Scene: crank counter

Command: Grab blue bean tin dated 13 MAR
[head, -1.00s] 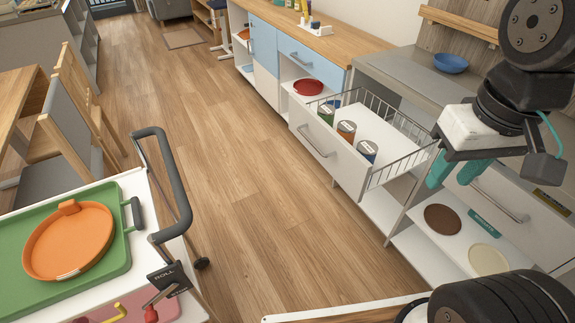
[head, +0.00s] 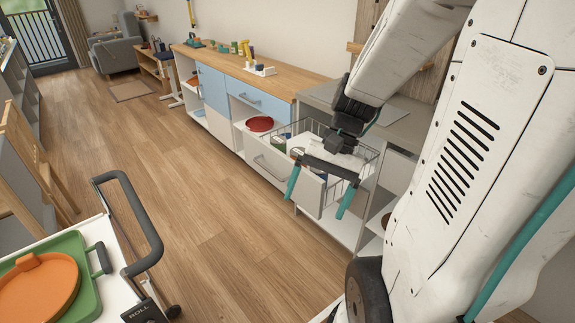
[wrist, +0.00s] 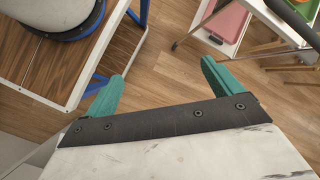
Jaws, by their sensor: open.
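My gripper (head: 318,192) is open and empty, held in the air in front of the pulled-out wire-sided drawer (head: 259,153). Its two teal fingers are spread and point down toward the floor. In the drawer a green tin (head: 281,142) and a tin with a pale top (head: 297,152) show in part. The blue tin is hidden behind my gripper. No date can be read on any tin. In the wrist view the open fingers (wrist: 160,74) have only floor between them.
A red bowl (head: 260,124) sits in the cabinet left of the drawer. The trolley with a dark handle (head: 150,230) carries a green tray (head: 84,253) and an orange lid (head: 38,290). Wooden floor (head: 205,210) lies clear between trolley and counter. A pink tray (wrist: 228,18) shows in the wrist view.

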